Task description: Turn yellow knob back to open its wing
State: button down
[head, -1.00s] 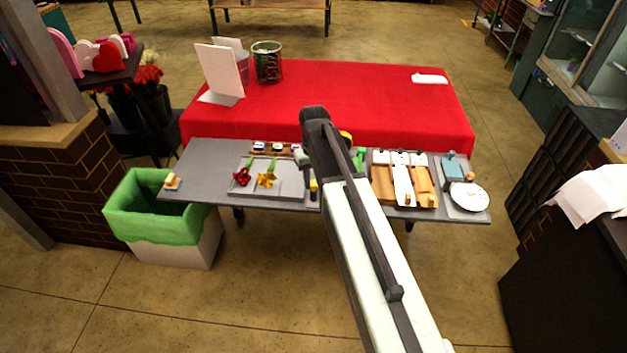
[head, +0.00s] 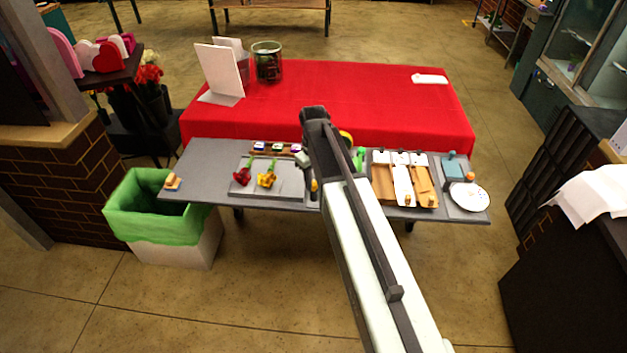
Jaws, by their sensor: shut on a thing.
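My arm reaches up from the lower right of the head view, and its dark end joint stands over the middle of the grey table (head: 210,160). My gripper is hidden behind the arm, so its jaws and what they touch do not show. A small yellow piece (head: 314,185), perhaps the yellow knob, shows at the arm's left edge near the table front. Another yellow rounded part (head: 346,137) shows just right of the arm. The wing cannot be made out clearly; the arm covers this part of the table.
A grey tray (head: 287,190) with a red flower (head: 242,176) and a yellow flower (head: 267,180) lies left of the arm. Wooden and white strips (head: 402,185) and a white plate (head: 469,196) lie right. A green-lined bin (head: 150,225) stands at the left; a red-covered table (head: 380,100) is behind.

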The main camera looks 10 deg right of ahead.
aim_at(314, 183)
jog(key=c, duration=1.1)
grip_release()
notch_tip(314, 183, up, 8)
jog(key=p, duration=0.8)
jog(key=shift+f, duration=0.1)
